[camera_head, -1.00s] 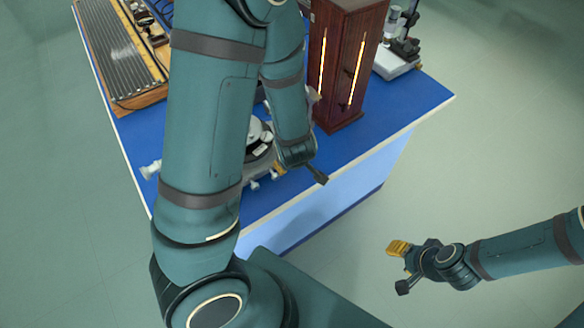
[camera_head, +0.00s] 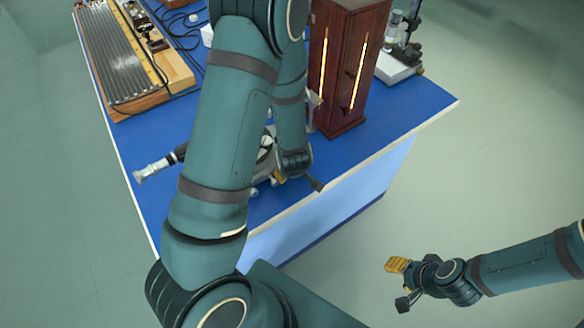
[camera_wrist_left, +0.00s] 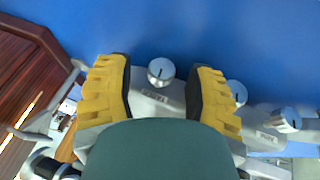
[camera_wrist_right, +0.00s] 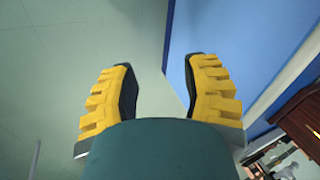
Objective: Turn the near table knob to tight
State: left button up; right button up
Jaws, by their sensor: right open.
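A spectrometer stands on the blue bench, mostly hidden behind my left arm in the head view; its tube (camera_head: 160,166) sticks out to the left. In the left wrist view several silver knobs show. One knob (camera_wrist_left: 161,72) with a dark pointer line and a label plate (camera_wrist_left: 154,96) lies in the gap between my left fingers, apart from both. A second knob (camera_wrist_left: 237,92) is partly behind the right finger, and a third knob (camera_wrist_left: 287,120) is farther right. I cannot read the labels surely. My left gripper (camera_wrist_left: 160,82) is open and empty. My right gripper (camera_head: 397,265) is open and empty, off the bench.
A tall brown wooden box (camera_head: 345,65) with glowing slits stands just beyond the spectrometer. A ribbed panel on a wooden base (camera_head: 125,70) lies at the back left, a microscope-like device (camera_head: 398,60) at the back right. The blue bench (camera_head: 400,110) is clear at its right corner.

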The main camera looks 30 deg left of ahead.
pick_arm(q)
grip_shut()
